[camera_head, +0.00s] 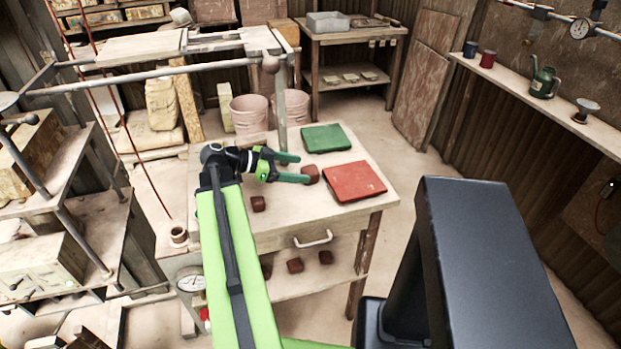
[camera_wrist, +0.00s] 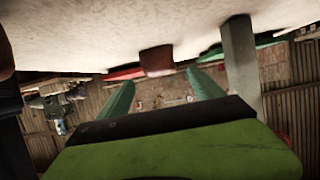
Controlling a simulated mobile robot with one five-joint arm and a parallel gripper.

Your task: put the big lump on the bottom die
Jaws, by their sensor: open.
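A reddish-brown lump (camera_head: 312,173) lies on the wooden table, beside the red board. A second lump (camera_head: 258,203) lies nearer the table's front edge and looks slightly smaller. My gripper (camera_head: 303,168) is low over the table, open, with its tips close to the first lump. In the wrist view, which looks upside down, this lump (camera_wrist: 157,60) shows in the gap just beyond the fingertips (camera_wrist: 160,78). Contact cannot be told. I cannot clearly pick out the bottom die in either view.
A red board (camera_head: 355,182) and a green board (camera_head: 326,138) lie on the table (camera_head: 290,225). A grey post (camera_head: 281,105) rises behind my gripper and also shows in the wrist view (camera_wrist: 240,60). Several lumps (camera_head: 295,265) lie on the lower shelf. Pink buckets (camera_head: 249,113) stand behind.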

